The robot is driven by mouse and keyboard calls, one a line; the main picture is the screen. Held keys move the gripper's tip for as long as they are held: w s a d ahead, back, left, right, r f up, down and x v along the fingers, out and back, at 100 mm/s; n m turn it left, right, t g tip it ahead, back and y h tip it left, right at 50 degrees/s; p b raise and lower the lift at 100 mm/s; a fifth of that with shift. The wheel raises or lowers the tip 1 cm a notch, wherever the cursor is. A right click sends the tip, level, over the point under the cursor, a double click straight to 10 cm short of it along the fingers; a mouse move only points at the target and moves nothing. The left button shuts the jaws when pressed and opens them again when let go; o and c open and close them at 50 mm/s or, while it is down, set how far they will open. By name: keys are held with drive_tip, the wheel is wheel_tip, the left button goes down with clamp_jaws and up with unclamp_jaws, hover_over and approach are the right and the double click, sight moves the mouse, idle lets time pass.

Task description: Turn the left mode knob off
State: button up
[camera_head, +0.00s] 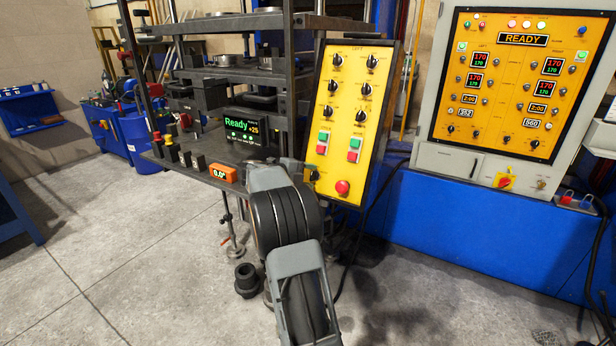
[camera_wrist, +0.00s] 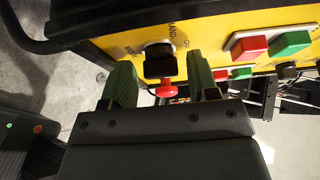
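A black knob (camera_wrist: 160,64) sits on the yellow panel, with partly readable lettering beside it. In the wrist view it lies between the two green fingers of my gripper (camera_wrist: 161,72), which are apart. I cannot tell whether either finger touches it. In the head view my gripper (camera_head: 302,170) is at the lower left of the yellow panel (camera_head: 350,110) marked LEFT, and it partly covers that corner. A red mushroom button (camera_head: 342,188) is right of the gripper; it also shows in the wrist view (camera_wrist: 167,89).
Several black knobs and green and red buttons (camera_head: 354,150) are higher on the panel. The press (camera_head: 230,75), with a screen (camera_head: 250,128) reading Ready, stands left. A grey control cabinet (camera_head: 445,160) stands right. Grey floor (camera_head: 120,230) is open at front left.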

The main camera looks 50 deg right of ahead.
drive_tip(key=shift+o, duration=0.5)
drive_tip(key=shift+a, duration=0.1)
drive_tip(key=v, duration=1.3)
drive_tip(key=shift+a, duration=0.3)
drive_tip(key=shift+w+r, duration=0.1)
drive_tip(key=shift+r, duration=0.05)
